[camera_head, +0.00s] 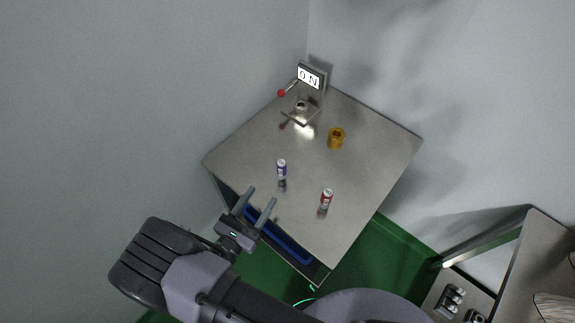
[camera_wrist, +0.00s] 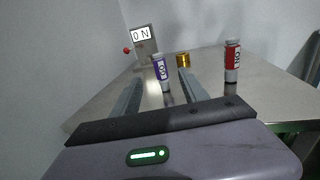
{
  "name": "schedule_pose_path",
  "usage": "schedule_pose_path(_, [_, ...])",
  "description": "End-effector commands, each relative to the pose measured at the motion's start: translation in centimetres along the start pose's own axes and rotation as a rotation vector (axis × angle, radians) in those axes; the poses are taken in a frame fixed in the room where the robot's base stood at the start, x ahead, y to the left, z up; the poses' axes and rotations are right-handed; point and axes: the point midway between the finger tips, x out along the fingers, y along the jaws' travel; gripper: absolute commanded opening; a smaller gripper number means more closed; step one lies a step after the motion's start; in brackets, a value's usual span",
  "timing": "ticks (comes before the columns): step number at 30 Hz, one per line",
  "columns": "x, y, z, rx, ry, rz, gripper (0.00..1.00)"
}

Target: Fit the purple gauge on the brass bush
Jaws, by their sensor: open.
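The purple gauge (camera_head: 281,169) stands upright on the metal table, a small cylinder with a purple band and silver ends. In the wrist view the purple gauge (camera_wrist: 161,70) shows between the lines of my two fingers, beyond their tips. The brass bush (camera_head: 336,138) is a short gold cylinder farther back and to the right on the table. It also shows in the wrist view (camera_wrist: 183,60), behind and right of the purple gauge. My gripper (camera_head: 262,195) is open and empty, at the table's near left edge, its fingers pointing toward the purple gauge without touching it.
A red gauge (camera_head: 326,199) stands upright to the right of the purple one. A machine with an "ON" sign (camera_head: 311,76) and a red-knobbed lever (camera_head: 281,93) stands at the far corner. The table (camera_head: 370,165) is otherwise clear. A blue bin (camera_head: 280,238) sits below its front edge.

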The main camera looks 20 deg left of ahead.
Motion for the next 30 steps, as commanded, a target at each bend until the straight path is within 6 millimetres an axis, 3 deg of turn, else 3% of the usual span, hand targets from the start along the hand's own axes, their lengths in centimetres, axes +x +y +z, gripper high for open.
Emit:
schedule_pose_path(3, [3.9,-0.2,-0.3,0.002,0.001,-0.01,0.52])
schedule_pose_path(7, [7.6,-0.2,-0.3,0.003,0.002,-0.01,0.52])
schedule_pose_path(19, [14.4,0.0,-1.0,0.003,0.002,-0.01,0.52])
schedule_pose_path(22, [15.5,0.0,-0.8,0.003,0.002,-0.008,0.52])
schedule_pose_path(28, [15.7,0.1,-0.7,0.002,0.002,-0.007,0.52])
schedule_pose_path(30, [15.7,0.1,-0.7,0.002,0.002,-0.007,0.42])
